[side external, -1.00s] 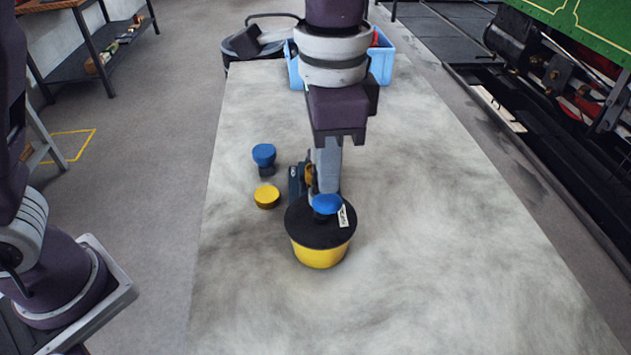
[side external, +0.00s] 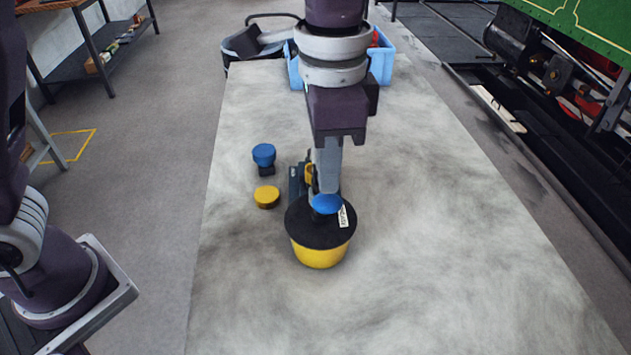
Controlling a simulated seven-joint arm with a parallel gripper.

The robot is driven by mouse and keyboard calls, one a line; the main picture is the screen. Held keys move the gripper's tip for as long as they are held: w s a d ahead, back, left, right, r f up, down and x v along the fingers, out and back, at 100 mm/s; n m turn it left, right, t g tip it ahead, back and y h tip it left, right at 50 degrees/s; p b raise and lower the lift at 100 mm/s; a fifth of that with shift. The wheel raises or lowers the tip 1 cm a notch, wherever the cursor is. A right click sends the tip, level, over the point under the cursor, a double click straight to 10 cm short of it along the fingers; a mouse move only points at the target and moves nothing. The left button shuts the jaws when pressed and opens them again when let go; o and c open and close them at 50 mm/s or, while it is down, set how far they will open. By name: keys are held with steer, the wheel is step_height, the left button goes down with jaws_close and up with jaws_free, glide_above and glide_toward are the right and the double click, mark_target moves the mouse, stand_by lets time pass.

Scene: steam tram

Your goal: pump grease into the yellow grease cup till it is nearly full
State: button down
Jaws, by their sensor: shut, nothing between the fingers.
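A grease pump (side external: 320,254) stands upright on the table, with a yellow tub, a black lid, a white tag and a blue knob (side external: 326,204) on top. My gripper (side external: 327,188) is shut and empty, pointing down with its tips at the blue knob; I cannot tell whether they touch. Behind the pump, a small yellow part (side external: 309,174), possibly the yellow grease cup, shows beside a dark block (side external: 295,182). It is mostly hidden by my gripper, and its fill level cannot be seen. A loose round yellow cap (side external: 267,194) lies to the left.
A blue-topped cup (side external: 264,154) stands behind the yellow cap. A light blue crate (side external: 388,62) and a dark tub (side external: 238,56) are at the far end. The table (side external: 470,230) is clear to the right and in front.

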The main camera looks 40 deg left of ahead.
mark_target(328, 197)
steer(key=shift+f, duration=0.2)
steer(key=shift+f, duration=1.8)
steer(key=shift+r, duration=2.05)
step_height(328, 197, up, 6)
steer(key=shift+f, duration=3.05)
steer(key=shift+f, duration=1.35)
steer(key=shift+r, duration=1.4)
